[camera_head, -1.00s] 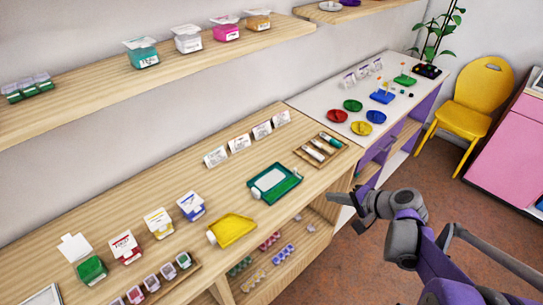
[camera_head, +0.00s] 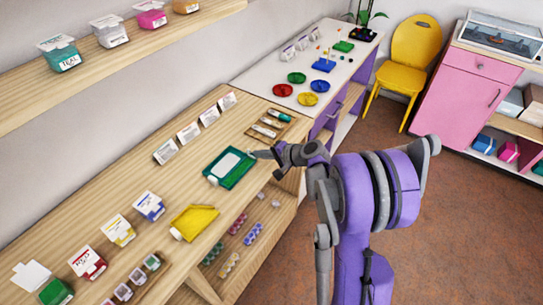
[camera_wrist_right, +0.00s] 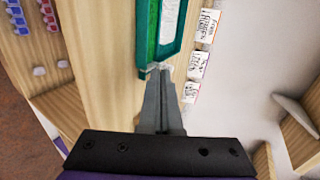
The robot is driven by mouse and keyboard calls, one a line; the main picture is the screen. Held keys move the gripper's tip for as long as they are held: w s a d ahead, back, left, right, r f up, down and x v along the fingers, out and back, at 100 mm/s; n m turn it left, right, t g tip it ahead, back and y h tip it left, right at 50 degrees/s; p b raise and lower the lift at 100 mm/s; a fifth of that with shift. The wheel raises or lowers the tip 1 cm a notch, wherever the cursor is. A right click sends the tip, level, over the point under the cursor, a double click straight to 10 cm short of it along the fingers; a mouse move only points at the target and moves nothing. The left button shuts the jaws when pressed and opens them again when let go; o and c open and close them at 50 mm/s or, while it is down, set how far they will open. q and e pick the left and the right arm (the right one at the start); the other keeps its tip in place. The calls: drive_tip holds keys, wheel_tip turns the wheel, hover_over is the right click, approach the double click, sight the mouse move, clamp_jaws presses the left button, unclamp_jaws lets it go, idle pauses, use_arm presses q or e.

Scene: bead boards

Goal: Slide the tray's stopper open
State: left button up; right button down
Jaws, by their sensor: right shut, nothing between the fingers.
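The green tray (camera_head: 210,178) with a white inner panel lies on the wooden counter. A small pale piece, perhaps the stopper (camera_wrist_right: 166,66), sits at that end's corner, partly hidden by the fingertips. My right gripper (camera_head: 254,154) is shut and empty at the tray's right end. In the wrist view its fingertips (camera_wrist_right: 160,74) are close to the pale piece; I cannot tell whether they touch. My left gripper is not in view.
A yellow scoop-like tray (camera_head: 193,222) lies nearer on the counter. A wooden tray with tubes (camera_head: 268,126) lies just beyond the green one. White label cards (camera_head: 188,132) stand behind. The counter's front edge is close to my right arm.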

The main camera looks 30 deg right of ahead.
sight(248, 150)
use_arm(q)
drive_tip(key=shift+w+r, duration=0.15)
use_arm(e)
drive_tip(key=shift+w+a, duration=0.2)
drive_tip(key=shift+w, duration=0.4)
drive_tip(key=shift+w+a, duration=0.3)
drive_tip(key=shift+w, duration=0.4)
drive_tip(key=shift+w+a, duration=0.3)
drive_tip(key=shift+w, duration=0.35)
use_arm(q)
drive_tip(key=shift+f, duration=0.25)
use_arm(e)
drive_tip(key=shift+s, duration=0.1)
